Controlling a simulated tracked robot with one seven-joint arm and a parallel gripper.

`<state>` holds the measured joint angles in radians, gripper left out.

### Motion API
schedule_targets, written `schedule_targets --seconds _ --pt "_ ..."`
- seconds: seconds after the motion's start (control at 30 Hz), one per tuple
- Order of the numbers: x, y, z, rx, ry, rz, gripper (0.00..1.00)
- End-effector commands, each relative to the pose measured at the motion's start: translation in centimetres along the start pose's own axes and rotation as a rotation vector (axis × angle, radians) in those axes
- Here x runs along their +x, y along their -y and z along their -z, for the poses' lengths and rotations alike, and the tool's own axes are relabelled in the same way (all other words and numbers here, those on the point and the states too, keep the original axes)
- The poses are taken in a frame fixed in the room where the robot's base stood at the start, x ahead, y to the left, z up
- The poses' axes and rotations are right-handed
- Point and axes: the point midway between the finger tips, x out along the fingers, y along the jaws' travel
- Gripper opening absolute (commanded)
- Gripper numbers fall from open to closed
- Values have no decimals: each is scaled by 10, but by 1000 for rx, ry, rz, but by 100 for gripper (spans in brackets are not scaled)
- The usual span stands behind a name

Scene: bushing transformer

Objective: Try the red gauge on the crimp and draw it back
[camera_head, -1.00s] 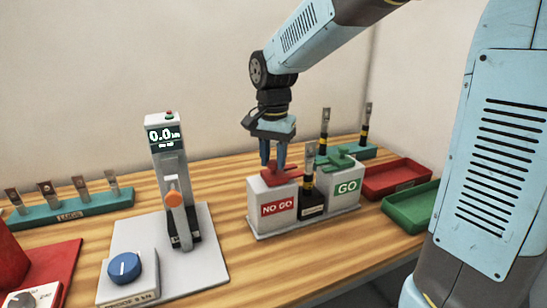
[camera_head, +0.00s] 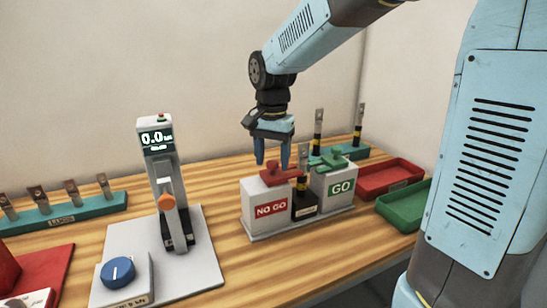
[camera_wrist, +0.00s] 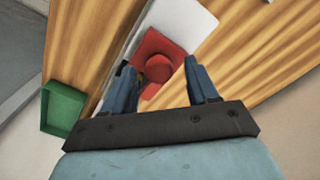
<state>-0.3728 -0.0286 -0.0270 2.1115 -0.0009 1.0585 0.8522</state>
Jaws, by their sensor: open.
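The red gauge (camera_head: 283,174) lies on top of the white NO GO block (camera_head: 262,188). Its round knob (camera_wrist: 158,68) shows in the wrist view between my fingers. My gripper (camera_head: 272,163) is open around the knob, with a finger on each side and a gap to each. The lug with the crimp (camera_head: 303,160) stands upright in a black holder (camera_head: 304,207) between the two blocks. The gauge's right end is close to it in the head view; whether they touch I cannot tell. The green gauge (camera_head: 332,161) lies on the GO block (camera_head: 342,188).
A red tray (camera_head: 390,178) and a green tray (camera_head: 408,207) stand at the right. A rack (camera_head: 347,153) with upright lugs is behind the blocks. A tester with a 0.0 display (camera_head: 156,138) stands left, beside a teal lug rack (camera_head: 70,216). Bare wood lies between tester and blocks.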

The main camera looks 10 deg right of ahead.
Motion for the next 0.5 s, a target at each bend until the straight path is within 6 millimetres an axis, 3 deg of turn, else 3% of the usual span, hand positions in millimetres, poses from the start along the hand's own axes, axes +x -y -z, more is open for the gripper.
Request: schedule_targets --seconds 0.17,0.5 --pt "-19 0 1 0 -2 3 59" --pt "-86 1 1 0 -3 4 59"
